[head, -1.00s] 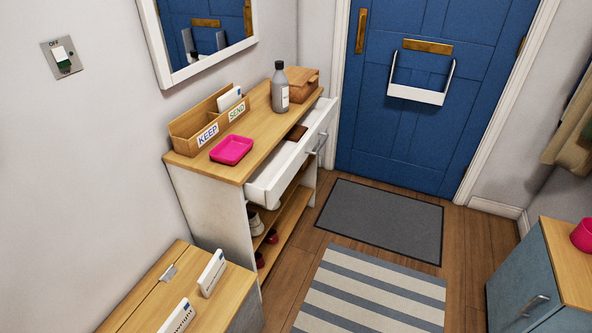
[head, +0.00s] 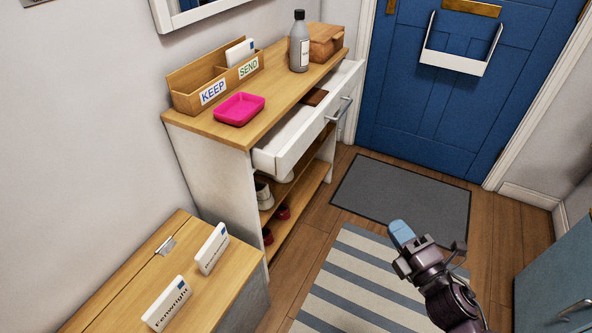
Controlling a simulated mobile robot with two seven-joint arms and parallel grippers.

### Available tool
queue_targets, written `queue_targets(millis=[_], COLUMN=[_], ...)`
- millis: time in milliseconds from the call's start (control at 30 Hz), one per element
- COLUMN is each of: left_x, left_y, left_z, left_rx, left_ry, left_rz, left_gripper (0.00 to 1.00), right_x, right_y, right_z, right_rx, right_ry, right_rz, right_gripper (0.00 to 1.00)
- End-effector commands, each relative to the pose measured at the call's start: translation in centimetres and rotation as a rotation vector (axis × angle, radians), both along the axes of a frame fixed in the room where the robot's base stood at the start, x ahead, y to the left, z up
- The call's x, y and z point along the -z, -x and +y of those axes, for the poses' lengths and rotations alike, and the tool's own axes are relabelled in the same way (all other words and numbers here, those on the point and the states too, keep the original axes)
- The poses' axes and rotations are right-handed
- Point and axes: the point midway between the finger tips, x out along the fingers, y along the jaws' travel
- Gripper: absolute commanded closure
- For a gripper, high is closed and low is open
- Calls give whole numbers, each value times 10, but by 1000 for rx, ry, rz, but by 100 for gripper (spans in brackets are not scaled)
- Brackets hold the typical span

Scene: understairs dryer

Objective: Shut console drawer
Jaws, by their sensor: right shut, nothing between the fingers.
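The console (head: 222,133) stands against the left wall with a wooden top and white sides. Its white drawer (head: 305,143) is pulled out toward the room, with a bar handle (head: 338,110) on its front. A brown item (head: 315,97) lies inside the drawer. My right gripper (head: 401,232) is over the striped rug, to the right of the drawer and apart from it. Its blue-tipped fingers are together and hold nothing. My left gripper is not in view.
On the console top are a KEEP/SEND letter rack (head: 213,80), a pink tray (head: 239,108), a grey bottle (head: 299,42) and a wooden box (head: 325,42). Shoes sit on the shelves below. A wooden-topped cabinet (head: 150,275) with cards stands at front left. The floor before the drawer is clear.

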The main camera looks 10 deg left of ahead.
Motion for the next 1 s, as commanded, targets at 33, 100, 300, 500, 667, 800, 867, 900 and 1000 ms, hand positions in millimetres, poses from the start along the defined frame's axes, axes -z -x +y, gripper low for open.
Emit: queue_targets(millis=[33, 100, 300, 500, 667, 800, 867, 900, 1000], left_x=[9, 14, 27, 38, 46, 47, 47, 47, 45], left_y=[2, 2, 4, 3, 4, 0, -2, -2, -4], left_z=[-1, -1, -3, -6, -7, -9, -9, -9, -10], left_rx=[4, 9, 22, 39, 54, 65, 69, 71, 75], left_ry=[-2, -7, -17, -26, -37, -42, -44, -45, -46], left_rz=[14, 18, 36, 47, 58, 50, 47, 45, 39], left_gripper=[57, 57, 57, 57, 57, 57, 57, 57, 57], right_x=[9, 9, 10, 16, 21, 23, 23, 23, 22], right_y=[-9, -21, -53, -82, -103, -117, -121, -123, -126], right_z=[8, 19, 49, 76, 93, 102, 104, 106, 108], right_rx=[-33, -77, -197, -307, -386, -435, -447, -454, -463], right_ry=[59, 148, 392, 627, 801, 913, 947, 962, 988], right_rz=[-44, -128, -374, -628, -828, -960, -1000, -1019, -1049], right_gripper=[100, 100, 100, 100, 100, 100, 100, 100, 100])
